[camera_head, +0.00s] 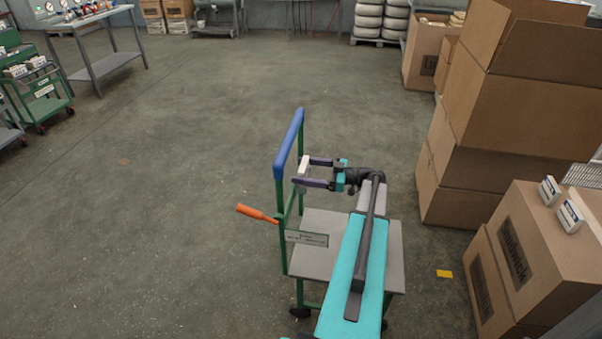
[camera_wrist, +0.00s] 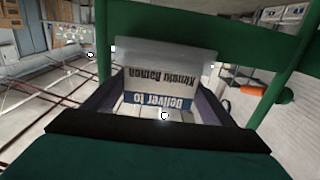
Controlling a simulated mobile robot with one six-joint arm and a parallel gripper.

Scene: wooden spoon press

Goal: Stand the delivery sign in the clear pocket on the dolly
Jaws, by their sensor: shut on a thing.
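The delivery sign (camera_wrist: 158,86) is a white card with a blue band, reading "Deliver to" upside down in the wrist view. In the head view it is a small white piece (camera_head: 304,165) by the dolly's upright frame. My gripper (camera_head: 304,173) is shut on the sign, with its dark fingers (camera_wrist: 162,92) at the card's sides. The clear pocket (camera_wrist: 165,54) is a translucent panel against a green bar, overlapping the sign's far edge in the wrist view. I cannot tell how far the sign is inside it. The dolly (camera_head: 315,260) has a grey deck and blue-topped green frame.
An orange handle (camera_head: 258,213) sticks out left of the dolly frame. A label plate (camera_head: 306,238) hangs low on the frame. Stacked cardboard boxes (camera_head: 510,115) and a lower box (camera_head: 535,250) stand to the right. Open floor lies left and behind.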

